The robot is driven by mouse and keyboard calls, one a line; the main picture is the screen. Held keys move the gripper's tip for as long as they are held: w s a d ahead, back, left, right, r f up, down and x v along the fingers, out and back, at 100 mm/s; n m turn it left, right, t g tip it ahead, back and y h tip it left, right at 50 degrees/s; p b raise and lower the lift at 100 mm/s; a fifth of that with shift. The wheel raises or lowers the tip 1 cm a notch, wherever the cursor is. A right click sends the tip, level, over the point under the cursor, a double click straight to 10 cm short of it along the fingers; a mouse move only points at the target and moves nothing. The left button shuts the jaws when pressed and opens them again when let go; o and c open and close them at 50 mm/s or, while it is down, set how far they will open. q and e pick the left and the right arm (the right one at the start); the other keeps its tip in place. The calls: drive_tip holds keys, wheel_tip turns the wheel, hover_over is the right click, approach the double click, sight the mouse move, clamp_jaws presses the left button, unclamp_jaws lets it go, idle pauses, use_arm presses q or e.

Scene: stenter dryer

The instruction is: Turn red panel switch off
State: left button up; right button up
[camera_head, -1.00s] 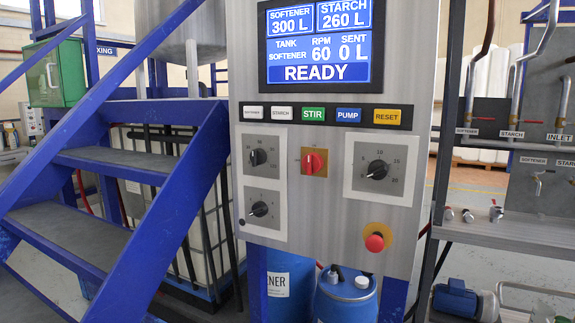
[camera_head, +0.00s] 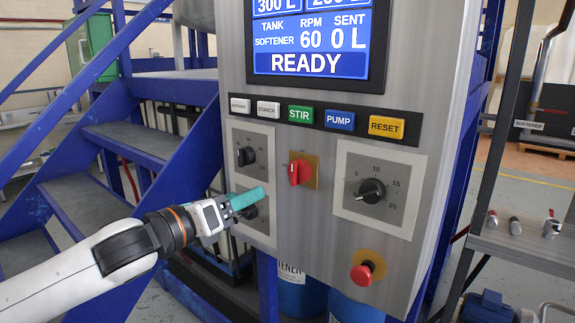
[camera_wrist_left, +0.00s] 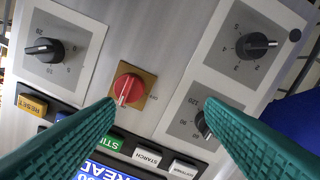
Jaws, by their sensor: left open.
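The red panel switch (camera_head: 300,172) is a red rotary knob on a yellow-brown square plate, in the middle of the grey control panel. In the left wrist view the red switch (camera_wrist_left: 128,89) shows between my fingers and beyond their tips, with a pale pointer line on its handle. My left gripper (camera_head: 248,198) is in front of the panel, left of and a little below the switch, covering part of the lower left black dial. Its teal fingers (camera_wrist_left: 158,102) are apart with nothing between them. My right gripper is out of view.
Black dials flank the switch, with the large dial (camera_head: 371,191) on its right. A red mushroom button (camera_head: 362,274) juts out below right. Coloured buttons, such as the green STIR button (camera_head: 300,114), sit above under the screen (camera_head: 310,40). Blue stairs (camera_head: 130,145) stand at left.

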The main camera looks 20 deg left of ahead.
sight(291, 174)
use_arm(q)
drive_tip(key=s+d+r+m+h, duration=0.1)
drive_tip(key=s+d+r+m, duration=0.1)
drive_tip(key=s+r+m, duration=0.1)
drive_tip(key=p+x, duration=0.4)
drive_tip(key=x, duration=0.6)
drive_tip(key=shift+w+d+f, duration=0.15)
drive_tip(key=shift+w+d, duration=0.05)
drive_tip(key=shift+d, duration=0.1)
drive_tip(key=shift+w+d, duration=0.25)
drive_tip(key=shift+w, duration=0.3)
drive_tip(key=shift+f, duration=0.1)
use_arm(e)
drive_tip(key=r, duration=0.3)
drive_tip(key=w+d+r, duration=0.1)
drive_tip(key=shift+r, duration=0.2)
use_arm(q)
drive_tip(key=c, duration=1)
